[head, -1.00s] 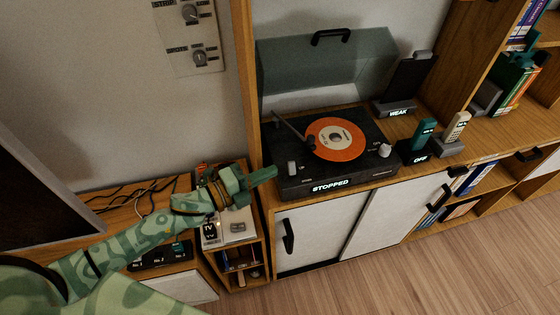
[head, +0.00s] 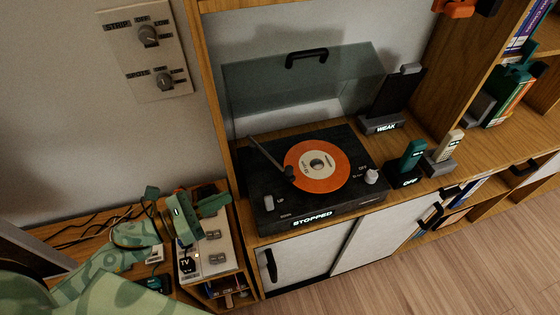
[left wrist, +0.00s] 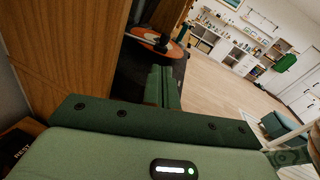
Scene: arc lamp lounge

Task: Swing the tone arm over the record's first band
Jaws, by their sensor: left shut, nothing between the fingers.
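The record player (head: 258,190) is a dark box on the wooden cabinet, with its tinted lid (head: 300,85) raised. An orange record (head: 342,168) with a pale label lies on it. The thin grey tone arm (head: 268,156) slants from the back left, its dark head at the record's left edge. The front display (head: 312,218) reads STOPPED. My left gripper (head: 222,199) is shut and empty, left of the player and apart from it. The left wrist view shows its green fingers (left wrist: 163,86) with the record (left wrist: 150,41) and tone arm beyond. My right gripper is not in view.
A wooden upright (head: 222,110) stands behind and left of the player. A lever (head: 268,202) and a pale knob (head: 371,176) are on its deck. Handsets (head: 410,158) stand to the right. A low unit with a white top (head: 222,248) lies under my left gripper.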

